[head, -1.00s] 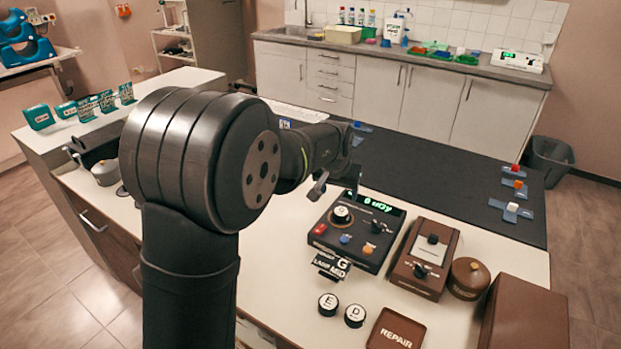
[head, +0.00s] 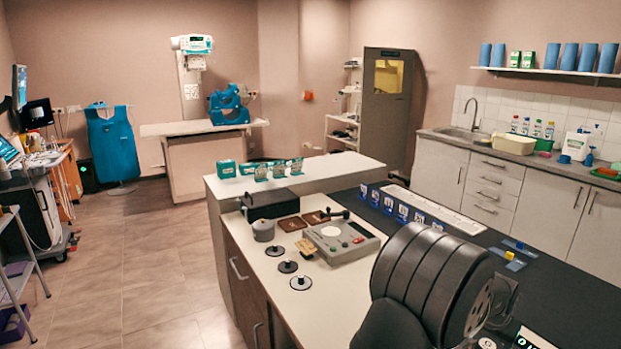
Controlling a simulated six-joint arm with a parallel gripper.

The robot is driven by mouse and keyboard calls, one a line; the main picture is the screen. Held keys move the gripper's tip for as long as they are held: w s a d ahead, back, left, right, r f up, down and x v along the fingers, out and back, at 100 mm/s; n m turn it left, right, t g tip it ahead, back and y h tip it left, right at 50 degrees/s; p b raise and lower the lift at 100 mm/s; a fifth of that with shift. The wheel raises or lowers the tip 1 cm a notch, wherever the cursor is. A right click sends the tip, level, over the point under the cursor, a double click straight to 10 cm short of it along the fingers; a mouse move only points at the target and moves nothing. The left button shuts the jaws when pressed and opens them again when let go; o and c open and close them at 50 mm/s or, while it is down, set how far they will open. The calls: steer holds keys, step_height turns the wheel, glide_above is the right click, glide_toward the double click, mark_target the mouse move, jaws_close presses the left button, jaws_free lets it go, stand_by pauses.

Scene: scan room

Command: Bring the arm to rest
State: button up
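My arm shows at the lower right of the head view as a large dark ribbed joint, over the near end of the dark mat (head: 560,290) on the counter. A small dark part of the arm shows just behind that joint. My gripper itself cannot be made out; it is hidden behind the joint or outside the picture. I cannot see whether it holds anything.
Left of my arm, a grey device (head: 341,239) stands on the white worktop (head: 330,290), with black discs (head: 288,267), a grey pot (head: 263,230) and a black case (head: 270,203). Blue-white card stands (head: 403,213) line the mat. Floor (head: 150,270) is open at left.

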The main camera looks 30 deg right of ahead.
steer(key=shift+r, duration=0.3)
